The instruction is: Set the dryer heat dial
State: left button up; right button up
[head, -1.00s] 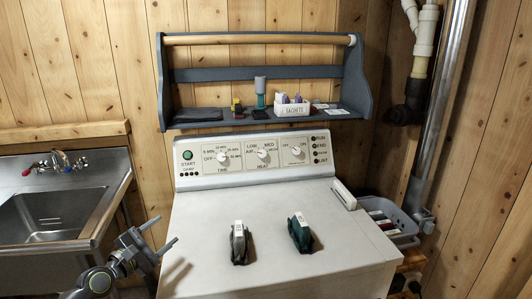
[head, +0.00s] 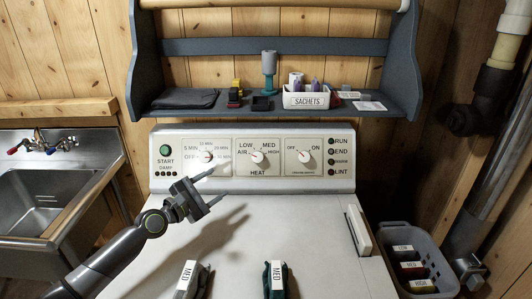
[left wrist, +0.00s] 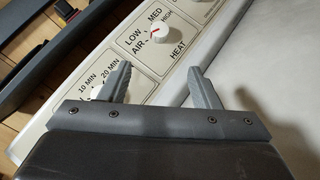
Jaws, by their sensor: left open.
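The heat dial (head: 257,157) is a white knob with a red mark on the dryer's control panel (head: 230,183), ringed by AIR, LOW, MED and HIGH. Its red mark seems to lie on the upper left, around AIR and LOW; I cannot tell exactly which. It also shows in the left wrist view (left wrist: 162,36), beyond the fingertips. My left gripper (head: 214,185) is open and empty, left of and below the heat dial, in front of the panel and apart from the dial. Its two fingers show in the left wrist view (left wrist: 160,74). My right gripper is not in view.
The time dial (head: 208,157) and the off/on dial (head: 304,156) flank the heat dial. Two MED-labelled objects, grey (head: 193,281) and green (head: 275,281), stand on the dryer top. A shelf (head: 300,113) hangs above. A basket (head: 437,268) stands at right, a sink (head: 45,205) at left.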

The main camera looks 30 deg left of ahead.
pick_arm(q)
jog(key=w, duration=0.2)
send_near(256, 158)
jog(key=w, duration=0.2)
jog(key=x, duration=0.5)
jog(key=shift+d, duration=0.3)
jog(key=shift+b+x, duration=0.35)
jog(key=shift+x, duration=0.4)
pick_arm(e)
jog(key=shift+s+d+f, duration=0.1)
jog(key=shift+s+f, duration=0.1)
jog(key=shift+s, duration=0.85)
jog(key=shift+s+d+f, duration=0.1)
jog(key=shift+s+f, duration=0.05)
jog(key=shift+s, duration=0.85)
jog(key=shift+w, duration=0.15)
pick_arm(q)
jog(key=shift+c, duration=0.8)
jog(key=c, duration=0.8)
jog(key=shift+c, duration=0.2)
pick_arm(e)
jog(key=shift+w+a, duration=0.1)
